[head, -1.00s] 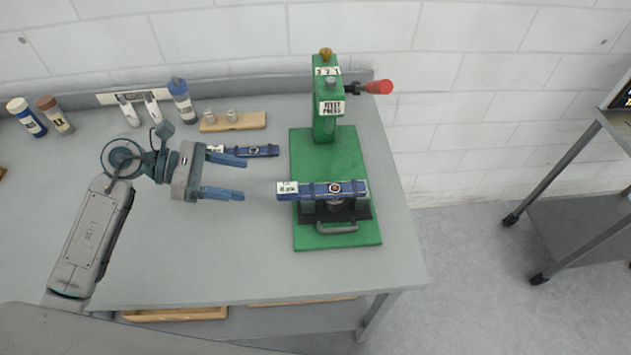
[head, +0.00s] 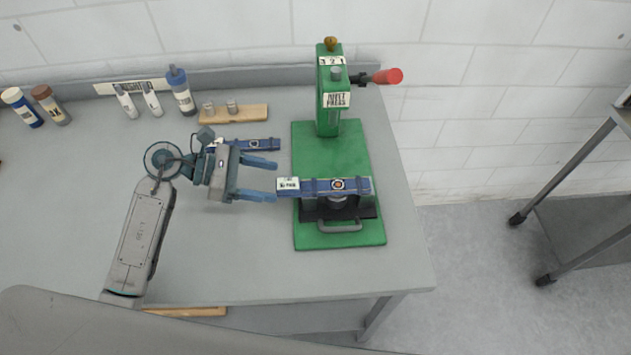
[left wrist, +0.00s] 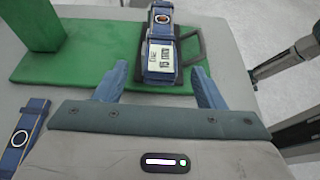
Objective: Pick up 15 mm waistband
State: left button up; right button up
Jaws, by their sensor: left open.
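A blue waistband (head: 318,187) with a white label at its left end and a round ring in its middle lies across the front of the green rivet press (head: 327,155). It also shows in the left wrist view (left wrist: 160,45), its label upside down and hard to read. My left gripper (head: 272,178) is open and empty, its fingertips just left of the label end. In the left wrist view the fingers (left wrist: 158,80) stand on either side of the label end. A second blue band (head: 262,144) lies on the table behind the gripper; it shows in the left wrist view (left wrist: 27,135). My right gripper is not in view.
A wooden block (head: 235,114) with small metal parts and several bottles stand along the back of the table (head: 70,200). The press has a red-knobbed lever (head: 387,76) and a front handle (head: 340,227). A cart (head: 590,190) stands at the right.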

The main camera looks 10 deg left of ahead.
aim_at(293, 183)
pick_arm(q)
jog(key=shift+r+p+x, duration=0.2)
jog(key=shift+p+x, duration=0.75)
jog(key=shift+x, duration=0.25)
jog(key=shift+r+p+x, duration=0.25)
jog(key=shift+p+x, duration=0.7)
jog(key=shift+x, duration=0.3)
jog(key=shift+d+f, duration=0.25)
jog(key=shift+d, duration=0.15)
jog(key=c, duration=1.1)
